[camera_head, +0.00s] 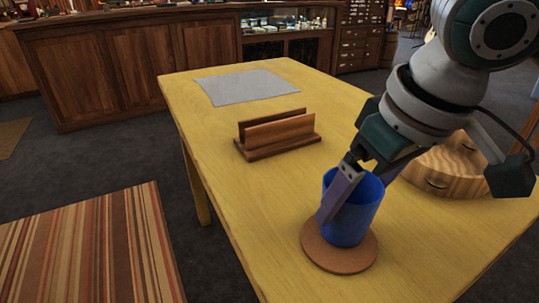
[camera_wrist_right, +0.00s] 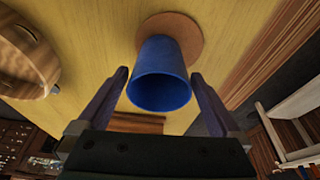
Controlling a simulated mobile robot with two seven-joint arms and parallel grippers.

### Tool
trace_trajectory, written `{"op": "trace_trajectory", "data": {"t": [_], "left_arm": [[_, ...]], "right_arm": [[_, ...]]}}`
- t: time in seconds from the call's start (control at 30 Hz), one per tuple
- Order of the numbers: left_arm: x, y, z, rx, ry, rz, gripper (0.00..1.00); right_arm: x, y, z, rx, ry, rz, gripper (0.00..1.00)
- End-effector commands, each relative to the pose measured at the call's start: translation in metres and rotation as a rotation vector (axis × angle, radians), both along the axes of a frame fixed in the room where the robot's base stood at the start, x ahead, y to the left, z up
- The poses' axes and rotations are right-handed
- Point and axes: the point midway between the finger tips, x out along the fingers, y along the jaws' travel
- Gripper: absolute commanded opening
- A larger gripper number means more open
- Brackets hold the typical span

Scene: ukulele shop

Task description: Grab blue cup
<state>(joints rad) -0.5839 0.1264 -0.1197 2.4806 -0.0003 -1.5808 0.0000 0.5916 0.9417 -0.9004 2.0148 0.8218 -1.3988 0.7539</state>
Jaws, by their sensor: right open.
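The blue cup (camera_head: 350,215) stands upright on a round brown coaster (camera_head: 325,255) near the front of the yellow table. My right gripper (camera_head: 355,205) is open at the cup, with one finger in front of the cup's left side in the head view; the other finger is mostly hidden behind it. In the right wrist view the cup (camera_wrist_right: 160,75) sits between the two spread fingers of the gripper (camera_wrist_right: 158,85), with gaps seen on both sides. The coaster (camera_wrist_right: 178,30) shows beyond it. My left gripper is not in view.
On the yellow table (camera_head: 225,180), a wooden holder (camera_head: 280,135) stands behind the cup and a grey cloth (camera_head: 245,87) lies at the far end. A round wooden box (camera_head: 440,170) sits right of the cup, partly behind my arm. A striped rug (camera_head: 90,250) lies at left.

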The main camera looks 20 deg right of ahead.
Motion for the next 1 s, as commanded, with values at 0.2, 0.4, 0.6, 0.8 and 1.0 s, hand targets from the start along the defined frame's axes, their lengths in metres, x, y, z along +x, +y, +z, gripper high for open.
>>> {"op": "trace_trajectory", "data": {"t": [0.2, 0.4, 0.6, 0.8, 1.0], "left_arm": [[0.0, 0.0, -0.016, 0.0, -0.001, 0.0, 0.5], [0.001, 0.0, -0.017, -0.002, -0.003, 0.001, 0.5], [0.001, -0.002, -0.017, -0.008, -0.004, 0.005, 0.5], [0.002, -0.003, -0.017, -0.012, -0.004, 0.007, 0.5], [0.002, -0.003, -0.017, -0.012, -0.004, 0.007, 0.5]], "right_arm": [[0.013, 0.004, -0.035, 0.001, 0.001, 0.0, 1.0], [0.016, 0.004, -0.043, -0.001, -0.001, 0.003, 1.0], [0.016, 0.004, -0.042, -0.001, -0.001, 0.003, 0.94], [0.016, 0.004, -0.042, -0.001, -0.001, 0.003, 0.72], [0.015, 0.004, -0.042, -0.001, -0.001, 0.003, 0.49]]}}
